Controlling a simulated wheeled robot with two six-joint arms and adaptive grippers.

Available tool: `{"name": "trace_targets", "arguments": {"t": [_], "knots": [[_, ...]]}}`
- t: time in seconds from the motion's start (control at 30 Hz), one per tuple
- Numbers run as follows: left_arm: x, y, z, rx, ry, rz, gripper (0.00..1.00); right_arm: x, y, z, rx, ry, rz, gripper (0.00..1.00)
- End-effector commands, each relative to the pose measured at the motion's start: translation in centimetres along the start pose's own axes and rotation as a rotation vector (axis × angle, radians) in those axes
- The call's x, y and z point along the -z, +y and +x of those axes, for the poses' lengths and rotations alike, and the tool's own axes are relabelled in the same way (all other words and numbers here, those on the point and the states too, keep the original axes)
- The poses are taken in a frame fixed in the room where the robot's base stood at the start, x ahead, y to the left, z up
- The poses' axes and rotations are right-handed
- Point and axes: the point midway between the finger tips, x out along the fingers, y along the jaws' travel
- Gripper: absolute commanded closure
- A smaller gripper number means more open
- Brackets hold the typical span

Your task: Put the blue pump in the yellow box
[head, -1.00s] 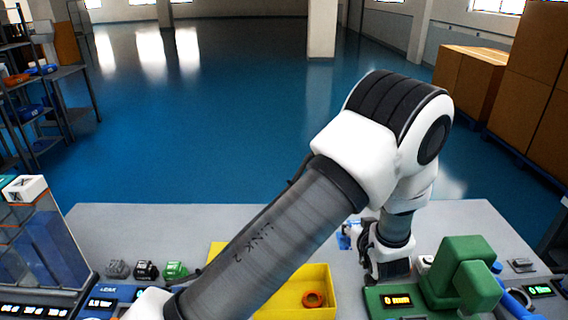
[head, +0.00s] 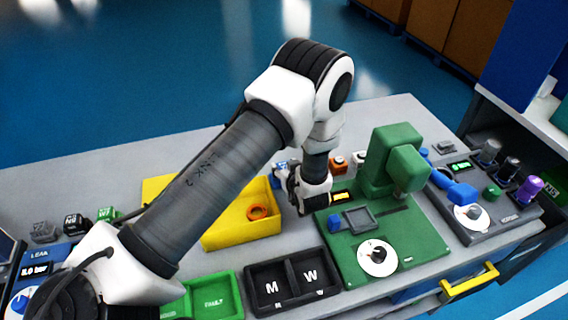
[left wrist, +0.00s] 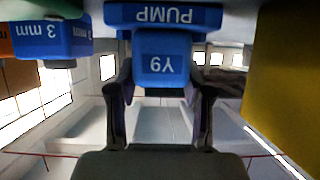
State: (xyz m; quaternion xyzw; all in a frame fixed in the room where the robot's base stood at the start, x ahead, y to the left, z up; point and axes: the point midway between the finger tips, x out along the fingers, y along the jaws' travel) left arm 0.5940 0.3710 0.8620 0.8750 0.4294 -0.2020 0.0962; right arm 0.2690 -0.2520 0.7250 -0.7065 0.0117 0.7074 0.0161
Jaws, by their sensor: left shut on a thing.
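The blue pump (left wrist: 163,55), marked PUMP and Y9, sits between the fingers of my left gripper (left wrist: 161,88) in the left wrist view. In the head view my left gripper (head: 291,186) is shut, just right of the yellow box (head: 243,235) and beside the green fixture. A small patch of blue (head: 280,168) shows at the fingers there; the rest of the pump is hidden by the gripper. The yellow box also shows at the right of the left wrist view (left wrist: 285,75). It holds an orange ring (head: 258,212); my arm hides its left part. My right gripper is not in view.
The green fixture (head: 385,235) stands right of my gripper. An orange block (head: 337,163) and a white one lie behind. A blue block marked 3 mm (left wrist: 68,42) is close in the wrist view. Black M and W trays (head: 292,283) and green trays (head: 205,300) lie in front.

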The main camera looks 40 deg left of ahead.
Motion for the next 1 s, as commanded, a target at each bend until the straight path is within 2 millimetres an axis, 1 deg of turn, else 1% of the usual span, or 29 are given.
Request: {"name": "trace_targets", "arguments": {"t": [0.13, 0.27, 0.3, 0.33, 0.37, 0.67, 0.73, 0.77, 0.87, 0.97, 1.0], "knots": [[0.1, 0.0, 0.0, 0.000, 0.002, -0.001, 1.00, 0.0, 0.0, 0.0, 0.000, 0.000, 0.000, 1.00], [-0.2, 0.0, 0.2, 0.000, 0.002, -0.001, 1.00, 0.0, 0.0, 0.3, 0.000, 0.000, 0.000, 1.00], [-0.2, 0.0, 0.1, 0.000, 0.001, -0.001, 0.43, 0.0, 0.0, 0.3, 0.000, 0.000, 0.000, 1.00], [-0.2, 0.0, 0.1, 0.000, 0.001, -0.001, 0.33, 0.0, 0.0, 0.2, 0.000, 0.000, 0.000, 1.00], [-0.2, 0.0, 0.1, 0.000, 0.000, -0.001, 0.25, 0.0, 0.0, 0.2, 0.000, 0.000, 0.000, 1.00], [-0.1, 0.0, 0.1, 0.000, 0.001, -0.001, 0.25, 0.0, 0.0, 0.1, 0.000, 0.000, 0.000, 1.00], [0.3, 0.0, -0.2, 0.000, 0.001, -0.001, 0.25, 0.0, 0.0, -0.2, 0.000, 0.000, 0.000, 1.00], [0.1, 0.1, -0.4, -0.001, 0.001, 0.000, 0.25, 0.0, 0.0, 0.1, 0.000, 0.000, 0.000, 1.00], [0.0, 0.2, -2.0, -0.004, 0.002, 0.002, 0.25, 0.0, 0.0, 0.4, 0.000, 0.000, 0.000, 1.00], [0.1, 0.2, -4.7, -0.006, 0.004, 0.004, 0.25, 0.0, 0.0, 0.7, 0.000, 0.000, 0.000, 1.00], [0.1, 0.2, -5.8, -0.006, 0.006, 0.006, 0.25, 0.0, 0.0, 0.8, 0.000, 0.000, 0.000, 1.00]]}}
